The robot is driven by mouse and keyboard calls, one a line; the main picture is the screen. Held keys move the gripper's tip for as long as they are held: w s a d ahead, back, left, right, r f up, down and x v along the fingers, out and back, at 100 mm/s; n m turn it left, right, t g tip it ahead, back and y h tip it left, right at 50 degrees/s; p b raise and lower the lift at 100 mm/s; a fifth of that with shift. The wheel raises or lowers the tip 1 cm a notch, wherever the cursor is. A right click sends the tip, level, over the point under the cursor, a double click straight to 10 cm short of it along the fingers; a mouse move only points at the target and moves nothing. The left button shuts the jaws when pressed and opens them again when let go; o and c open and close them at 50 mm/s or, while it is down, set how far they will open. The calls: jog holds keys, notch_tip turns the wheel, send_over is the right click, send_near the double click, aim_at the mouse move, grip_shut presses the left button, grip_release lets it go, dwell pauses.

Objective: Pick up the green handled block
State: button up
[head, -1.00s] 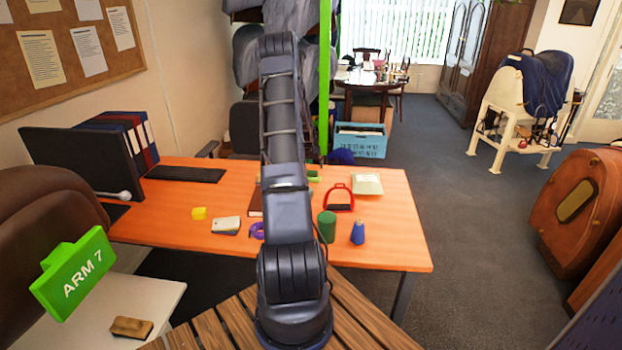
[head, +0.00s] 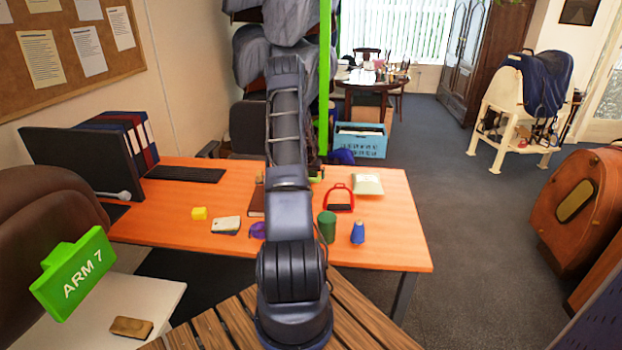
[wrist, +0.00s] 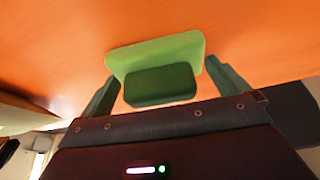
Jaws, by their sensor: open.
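The green handled block (wrist: 155,50) shows in the wrist view, a light green rounded slab with a darker green handle (wrist: 160,86) on its near side. It rests on the orange desktop (wrist: 260,35). My gripper (wrist: 161,72) is open, with one finger on each side of the handle. A gap shows between the handle and each finger. In the head view my arm hides most of the block and the gripper at the desk's far edge.
A bright green post (head: 325,80) rises behind my arm.

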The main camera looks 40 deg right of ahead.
jog(key=c, duration=0.7)
jog(key=shift+r, duration=0.15)
jog(key=shift+c, duration=0.2)
